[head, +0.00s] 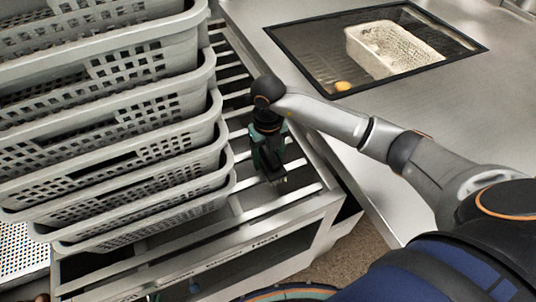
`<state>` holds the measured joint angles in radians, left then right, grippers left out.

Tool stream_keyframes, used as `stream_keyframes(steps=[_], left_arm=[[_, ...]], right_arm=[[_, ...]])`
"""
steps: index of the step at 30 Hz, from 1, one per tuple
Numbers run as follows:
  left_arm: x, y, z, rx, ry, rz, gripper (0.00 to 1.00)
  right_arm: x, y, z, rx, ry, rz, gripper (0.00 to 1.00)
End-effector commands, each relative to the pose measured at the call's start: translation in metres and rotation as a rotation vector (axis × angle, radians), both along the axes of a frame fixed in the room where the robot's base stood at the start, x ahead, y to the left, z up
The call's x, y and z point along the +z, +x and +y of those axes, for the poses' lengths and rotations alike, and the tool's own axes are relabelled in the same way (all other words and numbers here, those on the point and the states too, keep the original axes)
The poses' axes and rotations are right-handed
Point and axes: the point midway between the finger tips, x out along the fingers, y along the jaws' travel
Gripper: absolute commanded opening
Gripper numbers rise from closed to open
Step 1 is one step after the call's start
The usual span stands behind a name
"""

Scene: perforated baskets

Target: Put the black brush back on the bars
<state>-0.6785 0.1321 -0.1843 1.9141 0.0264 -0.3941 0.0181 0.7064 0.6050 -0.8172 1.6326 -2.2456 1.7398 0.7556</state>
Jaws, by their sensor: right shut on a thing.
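My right gripper (272,165) points down over the metal bars (235,98), just right of the stacked baskets. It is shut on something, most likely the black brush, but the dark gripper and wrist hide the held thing. I cannot make out the brush's outline or whether it touches the bars. Small dark tips at the bottom edge, below the front of the rack, appear to be my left gripper (177,291). Too little of it shows to tell its opening.
A tall stack of grey perforated baskets (110,165) stands on the bars at left. A steel counter (275,50) lies at right, with a dark-framed recess holding a pale perforated basket (392,48) and a small orange thing (342,86). Free bars lie around the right gripper.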

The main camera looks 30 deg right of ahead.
Motion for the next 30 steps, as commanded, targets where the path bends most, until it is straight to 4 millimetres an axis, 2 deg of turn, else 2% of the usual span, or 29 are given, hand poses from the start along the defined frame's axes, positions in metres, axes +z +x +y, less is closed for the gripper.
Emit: stream_keyframes(steps=[8, 9, 16, 25, 30], left_arm=[[-0.004, 0.000, 0.000, 0.001, -0.001, 0.000, 0.00], [-0.003, 0.000, 0.000, 0.001, -0.001, 0.000, 0.00], [-0.003, 0.000, 0.000, 0.001, -0.001, 0.000, 0.00], [-0.001, 0.000, 0.000, 0.001, -0.001, 0.000, 0.00], [-0.002, 0.000, 0.000, 0.001, -0.001, 0.000, 0.00]], right_arm=[[-0.004, 0.000, 0.000, 0.000, 0.000, -0.002, 0.12], [-0.003, 0.000, 0.000, 0.000, 0.000, -0.002, 0.68], [-0.002, 0.000, 0.000, 0.000, 0.000, -0.001, 0.94], [0.000, 0.000, 0.000, 0.000, 0.000, -0.001, 0.94], [0.020, 0.002, 0.000, 0.002, 0.001, -0.007, 0.94]])
